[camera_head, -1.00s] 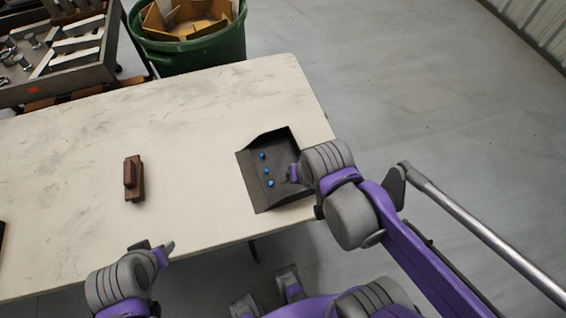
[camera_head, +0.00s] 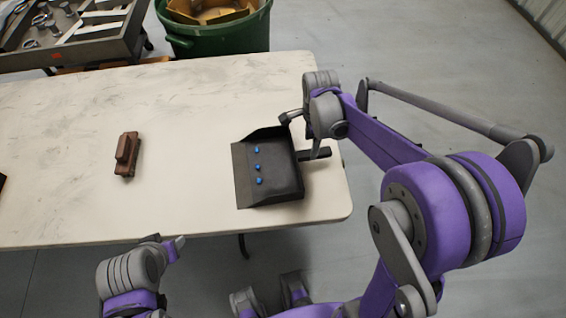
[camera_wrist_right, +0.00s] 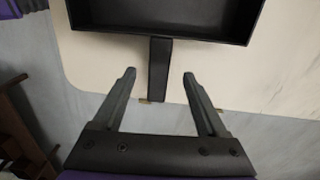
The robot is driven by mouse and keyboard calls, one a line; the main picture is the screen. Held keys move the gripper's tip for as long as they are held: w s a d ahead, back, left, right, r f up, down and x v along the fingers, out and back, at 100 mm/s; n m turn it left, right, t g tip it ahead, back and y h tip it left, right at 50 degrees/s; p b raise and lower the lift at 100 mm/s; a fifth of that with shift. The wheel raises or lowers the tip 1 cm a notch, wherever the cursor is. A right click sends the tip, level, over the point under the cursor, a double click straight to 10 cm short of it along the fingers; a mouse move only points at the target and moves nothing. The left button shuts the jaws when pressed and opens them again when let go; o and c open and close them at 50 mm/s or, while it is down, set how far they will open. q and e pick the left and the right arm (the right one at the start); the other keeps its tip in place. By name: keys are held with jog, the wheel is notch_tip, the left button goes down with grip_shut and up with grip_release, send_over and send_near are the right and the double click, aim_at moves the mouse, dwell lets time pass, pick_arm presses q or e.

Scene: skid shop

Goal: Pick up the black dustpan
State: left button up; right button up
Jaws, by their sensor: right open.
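The black dustpan (camera_head: 275,184) lies on the right end of the white table, with several small blue pieces (camera_head: 258,166) in its pan. Its handle (camera_head: 314,154) points right, toward the table's right edge. My right gripper (camera_head: 303,134) is over the handle end of the dustpan. In the right wrist view my right gripper (camera_wrist_right: 160,80) is open, and the dustpan's handle (camera_wrist_right: 159,68) shows between its fingers, with no finger seen touching it. My left gripper (camera_head: 166,242) is at the table's front edge, away from the dustpan; its jaw opening is unclear.
The white table (camera_head: 70,200) has much free room left of the dustpan. A brown brush-like block (camera_head: 127,155) lies there. A green bin (camera_head: 220,38) with cardboard and a grey tray of metal parts (camera_head: 95,47) stand behind the table.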

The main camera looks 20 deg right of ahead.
aim_at(308, 153)
jog(key=f, duration=0.5)
jog(key=shift+a+f, duration=0.3)
jog(key=shift+f, duration=0.05)
jog(key=shift+c, duration=0.2)
grip_shut()
